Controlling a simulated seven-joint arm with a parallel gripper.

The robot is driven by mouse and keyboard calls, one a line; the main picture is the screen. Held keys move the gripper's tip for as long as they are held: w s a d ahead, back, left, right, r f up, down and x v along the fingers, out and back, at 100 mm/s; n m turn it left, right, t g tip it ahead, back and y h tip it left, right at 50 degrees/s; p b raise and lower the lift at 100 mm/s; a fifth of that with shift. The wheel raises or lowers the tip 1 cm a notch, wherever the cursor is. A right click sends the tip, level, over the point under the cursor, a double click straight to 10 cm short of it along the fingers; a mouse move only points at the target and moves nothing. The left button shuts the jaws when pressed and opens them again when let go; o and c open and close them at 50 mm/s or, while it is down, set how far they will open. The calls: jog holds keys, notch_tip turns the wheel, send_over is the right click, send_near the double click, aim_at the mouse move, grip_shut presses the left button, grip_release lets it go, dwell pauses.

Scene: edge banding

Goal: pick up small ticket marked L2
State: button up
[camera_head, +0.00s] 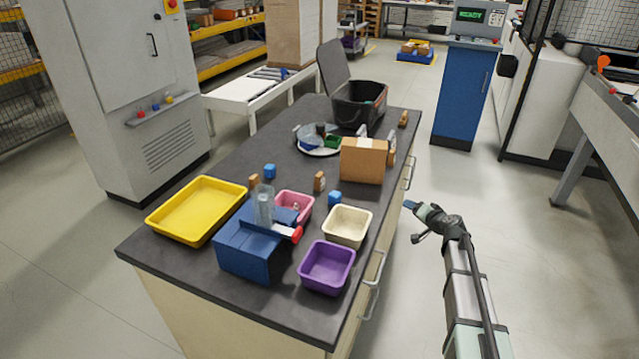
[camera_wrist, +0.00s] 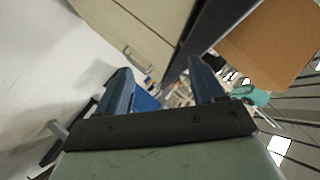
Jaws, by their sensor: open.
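I cannot read an L2 mark anywhere. Several small brown wooden blocks, some with pale faces, stand on the dark counter in the head view. One is near the middle (camera_head: 319,181), one left of it (camera_head: 254,181), one by the cardboard box (camera_head: 391,154) and one at the far right edge (camera_head: 403,119). Which of them, if any, is the small ticket cannot be told. My gripper (camera_head: 410,205) is off the counter's right side, apart from all of these. In the wrist view, its two blue fingers (camera_wrist: 164,88) are spread and nothing shows held between them.
The counter (camera_head: 155,248) carries a yellow tray (camera_head: 200,209), a blue box (camera_head: 247,248), pink (camera_head: 296,203), cream (camera_head: 347,226) and purple (camera_head: 327,267) bins, a cardboard box (camera_head: 363,161) and a black bin (camera_head: 358,104). Drawer handles stick out on its right side. The floor right of it is clear.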

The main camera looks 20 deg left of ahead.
jog(key=w+a+r+t+y, duration=0.1)
jog(key=w+a+r, duration=0.15)
jog(key=r, duration=0.45)
jog(key=w+a+r+m+t, duration=0.1)
jog(key=w+a+r, duration=0.1)
jog(key=w+r, duration=0.35)
jog(key=w+a+r+t+y, duration=0.1)
jog(key=a+r, duration=0.2)
jog(key=r, duration=0.6)
jog(key=a+r+m+g+y, duration=0.2)
jog(key=a+r+g+y, duration=0.15)
jog(key=a+r, duration=0.95)
jog(key=m+g+h, duration=1)
jog(key=m+h, duration=0.4)
jog(key=m, duration=0.1)
send_over(318, 174)
notch_tip(318, 174, down, 15)
notch_tip(318, 174, down, 13)
jog(key=shift+f, duration=0.2)
jog(key=shift+c, duration=0.2)
